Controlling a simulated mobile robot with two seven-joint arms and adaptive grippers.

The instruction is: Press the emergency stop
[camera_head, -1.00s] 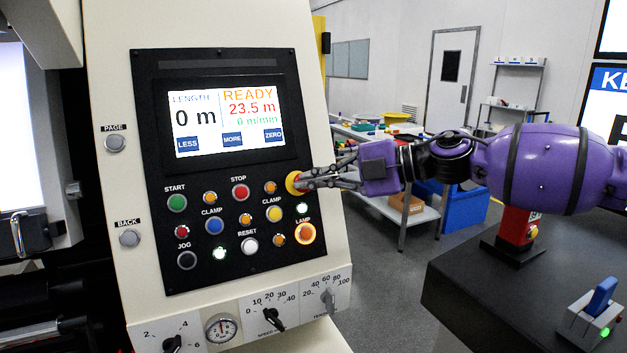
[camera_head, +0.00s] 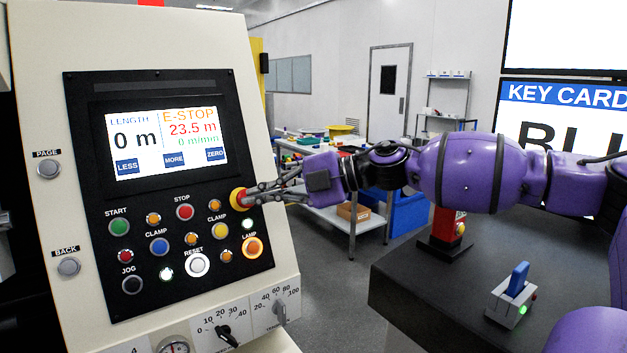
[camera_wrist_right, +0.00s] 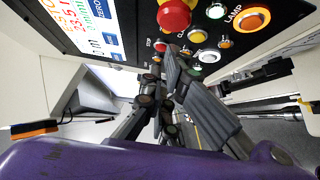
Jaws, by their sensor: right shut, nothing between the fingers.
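The emergency stop is a red mushroom button on a yellow ring (camera_head: 238,200), at the right edge of the black control panel (camera_head: 90,200). In the wrist view its red cap (camera_wrist_right: 174,14) shows at the top. My right gripper (camera_head: 254,196) is shut and empty, its fingertips at the button from the right. In the wrist view the fingertips (camera_wrist_right: 170,58) are just below the cap; I cannot tell whether they touch it. The panel screen (camera_head: 168,140) reads "E-STOP" with 23.5 m and 0 m/min. My left gripper is not in view.
Lit RESET (camera_head: 198,265) and LAMP (camera_head: 252,247) buttons sit below the stop. A dark table (camera_head: 430,300) at right holds a red post device (camera_head: 443,228) and a grey box with a blue lever (camera_head: 513,295). Open floor lies between panel and table.

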